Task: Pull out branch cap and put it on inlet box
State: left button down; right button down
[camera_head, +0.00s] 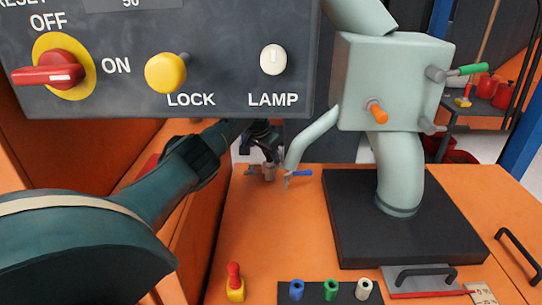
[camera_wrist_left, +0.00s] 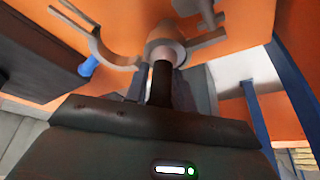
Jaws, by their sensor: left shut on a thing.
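The inlet box (camera_head: 378,82) is a pale green box on a curved pipe, with an orange-tipped stub on its front and a green-tipped one on its right. A thin branch pipe (camera_head: 308,143) bends down from its left side. My left gripper (camera_head: 266,148) is at the low end of that branch, partly behind my own arm. In the left wrist view my left gripper (camera_wrist_left: 158,88) is shut on the narrow stem of a grey round piece, apparently the branch cap (camera_wrist_left: 166,45). I cannot tell whether the cap is still seated. The right gripper is not in view.
A grey panel (camera_head: 215,92) with a red switch and yellow LOCK knob hangs close above my left arm. A blue handle (camera_head: 302,173) sits beside the gripper. Coloured sleeves and a red-yellow piece (camera_head: 235,284) stand at the front of the orange deck (camera_head: 270,230).

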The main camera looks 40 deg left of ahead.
pick_arm(q)
jog(key=shift+r+p, duration=0.7)
dwell(0.4)
jog(key=shift+r+p, duration=1.5)
jog(key=shift+r, duration=0.1)
